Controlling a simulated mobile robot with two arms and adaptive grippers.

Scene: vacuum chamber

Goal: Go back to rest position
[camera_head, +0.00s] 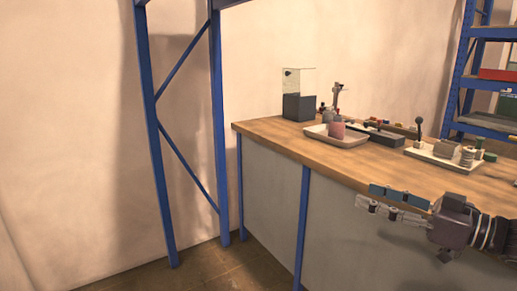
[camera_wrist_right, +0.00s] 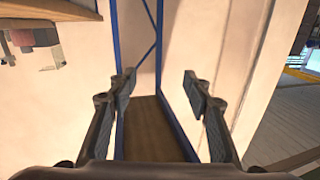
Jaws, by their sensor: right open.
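My right gripper (camera_head: 395,205) is at the lower right of the head view, in front of the wooden workbench (camera_head: 275,133). Its fingers point left and it touches nothing that I can make out. In the right wrist view its two fingers (camera_wrist_right: 158,85) stand wide apart with nothing between them. Beyond them are floor, wall and blue posts. My left gripper is not in either view.
On the bench stand a clear-topped box (camera_head: 298,107), a tray (camera_head: 336,140) with a pink object (camera_head: 337,130), and a second tray (camera_head: 440,158) with small parts. A blue frame (camera_head: 218,130) stands left. Blue shelving (camera_head: 458,80) is at the right. Floor left of the bench is clear.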

